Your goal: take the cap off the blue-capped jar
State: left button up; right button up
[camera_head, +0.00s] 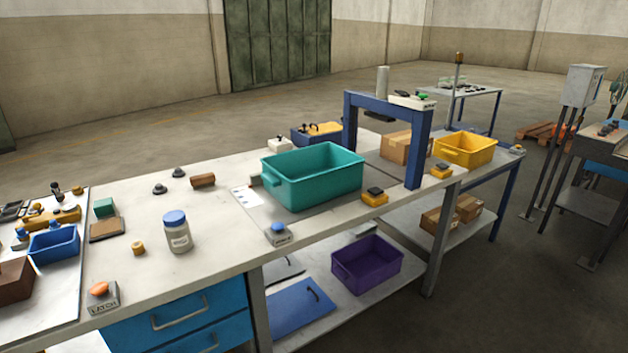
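The jar (179,238) stands upright on the light workbench, left of the picture's middle. Neither of my grippers shows in the head view.
A teal bin (314,176) stands right of the jar on the bench (215,226). A blue-topped button box (279,235) and an orange-topped latch box (102,296) sit near the front edge. A small yellow-brown piece (138,248) lies left of the jar. Bare bench surrounds the jar.

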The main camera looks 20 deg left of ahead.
aim_at(179, 237)
jog(key=u, duration=1.45)
